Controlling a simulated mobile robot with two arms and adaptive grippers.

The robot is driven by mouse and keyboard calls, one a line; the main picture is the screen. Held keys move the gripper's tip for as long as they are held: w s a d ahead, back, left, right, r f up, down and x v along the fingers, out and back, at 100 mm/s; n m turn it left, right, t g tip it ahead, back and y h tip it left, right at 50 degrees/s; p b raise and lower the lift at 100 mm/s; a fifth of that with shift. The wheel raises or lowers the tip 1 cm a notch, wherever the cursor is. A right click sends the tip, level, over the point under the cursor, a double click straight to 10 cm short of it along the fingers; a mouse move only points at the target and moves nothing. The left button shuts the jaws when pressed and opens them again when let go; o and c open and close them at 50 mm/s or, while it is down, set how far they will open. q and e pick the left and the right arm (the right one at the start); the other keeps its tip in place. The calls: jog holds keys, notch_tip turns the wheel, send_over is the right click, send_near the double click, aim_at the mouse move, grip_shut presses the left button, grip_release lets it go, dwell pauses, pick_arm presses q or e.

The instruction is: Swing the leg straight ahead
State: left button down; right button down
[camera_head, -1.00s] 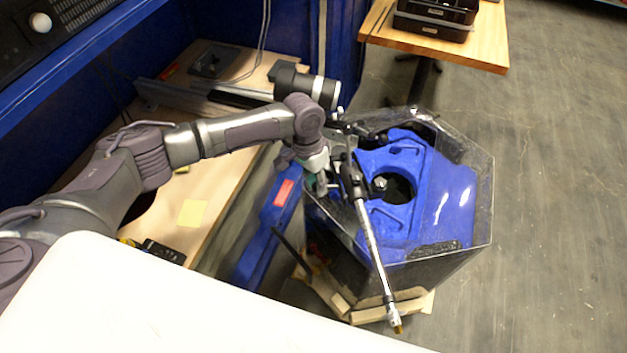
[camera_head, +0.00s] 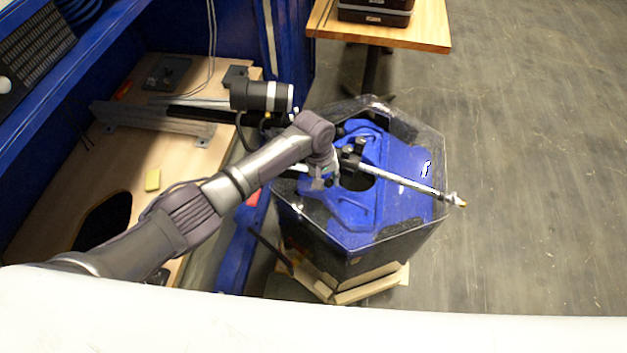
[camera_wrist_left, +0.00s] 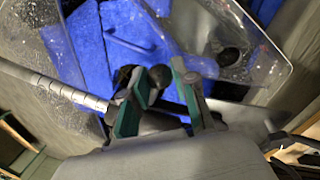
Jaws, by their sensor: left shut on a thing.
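The leg (camera_head: 405,183) is a thin silver rod with a brass-coloured tip, reaching over the blue-topped tank (camera_head: 415,165). In the head view it points right and slightly down, its tip just past the tank's right rim. In the left wrist view the leg (camera_wrist_left: 65,90) runs off to the left. My left gripper (camera_head: 330,172) is at the leg's inner end, above the tank's left part. Its green-padded fingers in the left wrist view (camera_wrist_left: 160,80) are shut on a dark part at that end, mostly hidden by the fingers. My right gripper is not in view.
A wooden bench (camera_head: 120,190) lies left of the tank, and a wooden table with black trays (camera_head: 385,30) is behind. Grey floor (camera_head: 530,180) is open on the right.

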pick_arm(q)
jog(key=shift+w+d+r+n+t+b, duration=0.15)
jog(key=shift+w+d+n+t+b, duration=0.15)
jog(key=shift+w+d+n, duration=1.1)
jog(key=c, duration=1.1)
grip_release()
jog(key=shift+o, duration=1)
jog(key=shift+s, duration=0.1)
jog(key=v, duration=1.1)
jog(key=shift+r, duration=0.45)
